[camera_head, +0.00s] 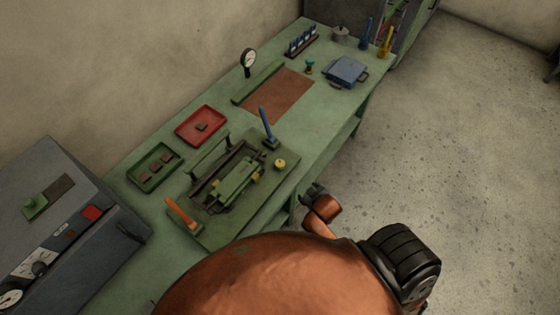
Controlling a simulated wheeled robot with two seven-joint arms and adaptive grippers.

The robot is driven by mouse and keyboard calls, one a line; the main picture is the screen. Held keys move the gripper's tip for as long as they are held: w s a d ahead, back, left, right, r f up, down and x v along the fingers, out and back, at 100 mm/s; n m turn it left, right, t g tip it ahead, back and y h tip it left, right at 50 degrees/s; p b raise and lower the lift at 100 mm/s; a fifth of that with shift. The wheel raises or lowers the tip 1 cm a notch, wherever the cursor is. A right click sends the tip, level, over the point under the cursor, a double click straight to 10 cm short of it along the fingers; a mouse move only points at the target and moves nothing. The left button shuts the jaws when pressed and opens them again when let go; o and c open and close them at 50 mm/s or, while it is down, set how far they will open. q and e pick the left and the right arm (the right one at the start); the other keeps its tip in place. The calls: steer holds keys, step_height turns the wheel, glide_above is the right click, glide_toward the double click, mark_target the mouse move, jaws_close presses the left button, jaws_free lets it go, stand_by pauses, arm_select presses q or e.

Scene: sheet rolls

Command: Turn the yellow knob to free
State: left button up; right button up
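The yellow knob (280,164) is a small round knob at the right side of a dark green fixture (225,224) on the green workbench. A blue lever (267,124) stands upright just behind it, and an orange lever (183,214) is tilted at the fixture's left end. A lighter green block (238,178) lies in the middle of the fixture. Nothing touches the knob. Copper and black parts of my own body fill the bottom middle, and a small one shows beside the bench's front edge. I make out no gripper fingers of either hand.
A red tray (202,125) and a green tray (154,167) lie along the wall side. A grey control cabinet (60,215) stands at left. A gauge (248,60), a brown mat (276,97) and a blue box (345,72) are farther back. The floor at right is clear.

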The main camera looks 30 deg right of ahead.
steer(key=w+r+t, duration=0.3)
steer(key=r, duration=1.1)
steer(key=w+a+r+n+t, duration=0.3)
steer(key=w+r, duration=0.3)
steer(key=r, duration=0.2)
steer(key=w+a+r+n+t, duration=0.2)
steer(key=w+r+t, duration=0.1)
steer(key=w+r, duration=0.4)
steer(key=w+a+r+n+y, duration=0.1)
steer(key=a+r+n+y, duration=0.6)
steer(key=a, duration=0.3)
steer(key=w+a+r+n+y, duration=0.1)
steer(key=a+r+n+y, duration=0.5)
steer(key=a+n, duration=0.4)
steer(key=s+a+f+n+g+y, duration=0.4)
steer(key=a+f+n+g+y, duration=0.1)
steer(key=a+n+g, duration=0.3)
steer(key=n+g+h, duration=0.8)
steer(key=h, duration=0.8)
glide_above(280, 163)
step_height(280, 163, down, 19)
steer(key=shift+f, duration=0.15)
step_height(280, 163, down, 6)
steer(key=shift+r+p, duration=0.1)
steer(key=shift+p, duration=0.2)
arm_select(q)
steer(key=shift+s+r, duration=0.3)
steer(key=shift+s, duration=0.35)
arm_select(e)
steer(key=shift+f, duration=0.75)
